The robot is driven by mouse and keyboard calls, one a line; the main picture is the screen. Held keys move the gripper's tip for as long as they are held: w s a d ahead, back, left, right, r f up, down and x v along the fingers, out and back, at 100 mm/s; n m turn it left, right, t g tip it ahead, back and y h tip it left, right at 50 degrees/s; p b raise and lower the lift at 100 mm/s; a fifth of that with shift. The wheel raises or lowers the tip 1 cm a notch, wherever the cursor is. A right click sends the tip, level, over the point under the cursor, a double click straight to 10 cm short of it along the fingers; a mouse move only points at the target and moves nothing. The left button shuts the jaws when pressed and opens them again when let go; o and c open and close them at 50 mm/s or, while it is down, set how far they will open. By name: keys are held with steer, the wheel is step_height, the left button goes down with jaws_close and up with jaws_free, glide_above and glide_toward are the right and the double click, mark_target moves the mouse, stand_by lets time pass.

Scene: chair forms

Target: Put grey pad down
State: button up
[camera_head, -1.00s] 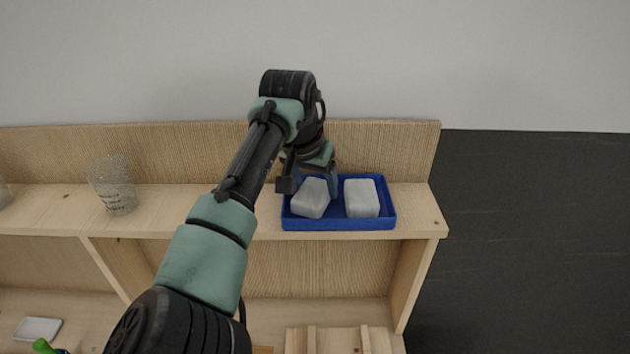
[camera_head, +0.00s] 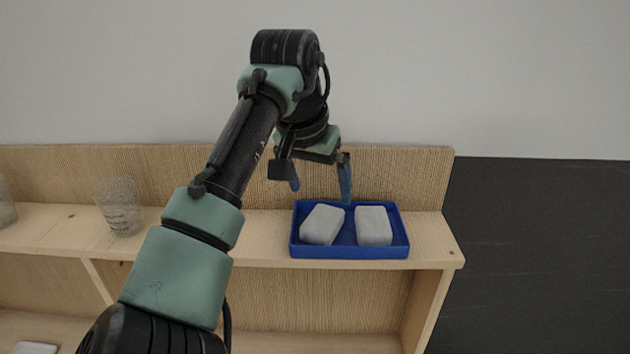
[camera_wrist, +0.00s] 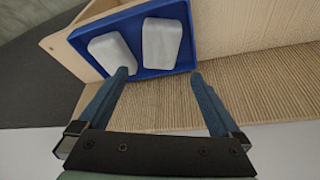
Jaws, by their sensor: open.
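Two light grey pads lie side by side in a blue tray (camera_head: 350,252) on the shelf top. The left grey pad (camera_head: 322,225) sits at a slight angle; in the wrist view it is the right-hand pad (camera_wrist: 162,44). The other grey pad (camera_head: 373,226) shows at the left in the wrist view (camera_wrist: 112,52). My gripper (camera_head: 320,194) is open and empty above the back edge of the tray, its blue fingers apart and clear of both pads. The wrist view shows the spread fingers (camera_wrist: 160,76) with nothing between them.
A wooden back panel (camera_head: 400,178) rises close behind the tray and my gripper. A clear glass (camera_head: 121,208) stands on the shelf top (camera_head: 240,238) to the left, with bare wood between it and the tray. The shelf ends just right of the tray.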

steer(key=shift+b+v, duration=0.45)
steer(key=shift+v, duration=1.75)
steer(key=w+d+r+m+t+h, duration=0.1)
steer(key=w+d+r+t+h, duration=0.2)
steer(key=d, duration=0.5)
steer(key=s+d+r+t+h, duration=0.1)
steer(key=s+d+r+t, duration=0.15)
steer(key=r+t, duration=0.3)
steer(key=s+d+r+t+h, duration=0.1)
steer(key=s+d+r+t, duration=0.1)
steer(key=d+r+t, duration=0.3)
steer(key=s+a+r+n+t+y, duration=0.2)
steer(key=s+a+r, duration=0.4)
steer(key=s, duration=0.4)
steer(key=s+a+r+n+t+y, duration=0.3)
steer(key=s+a+r+t, duration=0.3)
steer(key=s, duration=0.4)
steer(key=shift+s+a+t+y, duration=0.4)
steer(key=shift+a+t+y, duration=0.35)
steer(key=shift+a, duration=0.1)
